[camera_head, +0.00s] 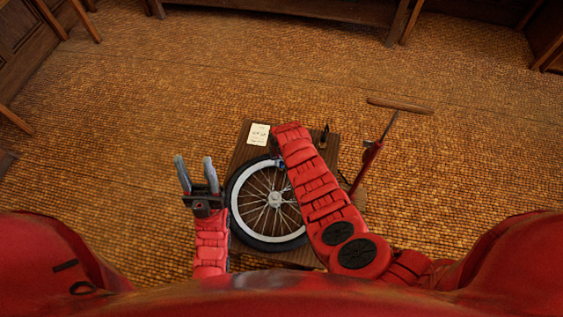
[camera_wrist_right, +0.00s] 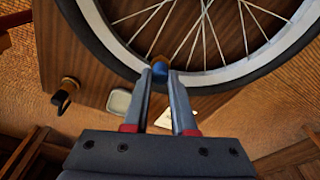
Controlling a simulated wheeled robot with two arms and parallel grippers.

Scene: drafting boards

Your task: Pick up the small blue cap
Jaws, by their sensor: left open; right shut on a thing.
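The small blue cap (camera_wrist_right: 159,77) sits between the fingertips of my right gripper (camera_wrist_right: 162,73) in the right wrist view, at the inner edge of the wheel's rim. A small brownish tip shows just above it; I cannot tell whether the cap is still joined to the wheel. The wheel (camera_head: 236,205) has a pale rim, dark tyre and spokes, and lies on a wooden board. My right arm covers part of it in the head view. My left gripper (camera_head: 194,161) is open and empty, left of the wheel.
A white card (camera_head: 258,134) lies on the board's far left corner. A dark bottle-like thing (camera_head: 324,138) stands near its far right corner. A small grey square dish (camera_wrist_right: 119,102) shows in the wrist view. A red upright tool (camera_head: 366,160) stands right of the board.

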